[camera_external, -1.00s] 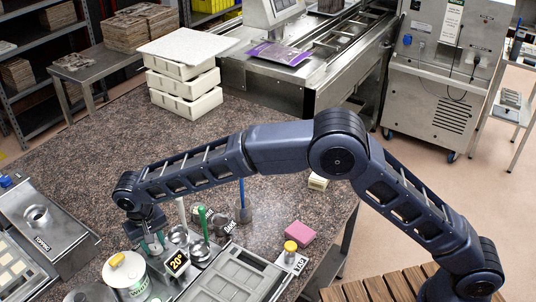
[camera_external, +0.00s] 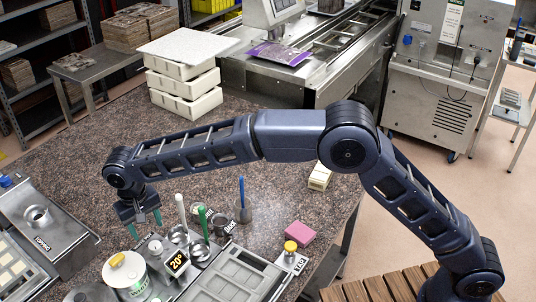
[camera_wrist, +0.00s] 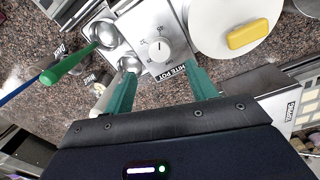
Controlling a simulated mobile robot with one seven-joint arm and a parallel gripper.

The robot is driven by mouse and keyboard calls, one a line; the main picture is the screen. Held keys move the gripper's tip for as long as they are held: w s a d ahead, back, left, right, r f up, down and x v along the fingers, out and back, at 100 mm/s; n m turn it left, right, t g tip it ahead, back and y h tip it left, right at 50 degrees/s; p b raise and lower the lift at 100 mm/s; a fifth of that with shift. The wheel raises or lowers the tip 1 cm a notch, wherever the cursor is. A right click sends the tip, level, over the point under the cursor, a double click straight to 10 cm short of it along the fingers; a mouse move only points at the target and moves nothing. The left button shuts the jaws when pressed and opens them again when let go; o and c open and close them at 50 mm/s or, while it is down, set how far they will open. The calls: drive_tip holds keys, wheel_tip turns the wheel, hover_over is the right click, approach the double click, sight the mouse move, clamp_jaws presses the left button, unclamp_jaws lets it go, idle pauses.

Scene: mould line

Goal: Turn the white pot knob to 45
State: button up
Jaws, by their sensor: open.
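The white pot knob (camera_wrist: 159,49) is a small round white dial on a metal panel lettered "...HITE POT" (camera_wrist: 177,74) in the wrist view, with small scale marks around it. Its exact setting is too small to read. In the external view the knob (camera_external: 156,246) sits beside a black display (camera_external: 177,263) that reads 20°. The white pot (camera_external: 126,272) with a yellow lid grip stands left of the display. My gripper (camera_external: 144,220) is open and empty, above and behind the knob, not touching it. Its two teal fingers (camera_wrist: 158,82) point toward the panel in the wrist view.
Metal cups with a white, a green (camera_external: 203,220) and a blue (camera_external: 241,192) handle stand close behind and right of the knob. A grey mould tray (camera_external: 235,280), a pink block (camera_external: 300,232) and a yellow-topped tap (camera_external: 291,248) lie to the right.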

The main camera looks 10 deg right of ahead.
drive_tip(key=shift+r, duration=1.55)
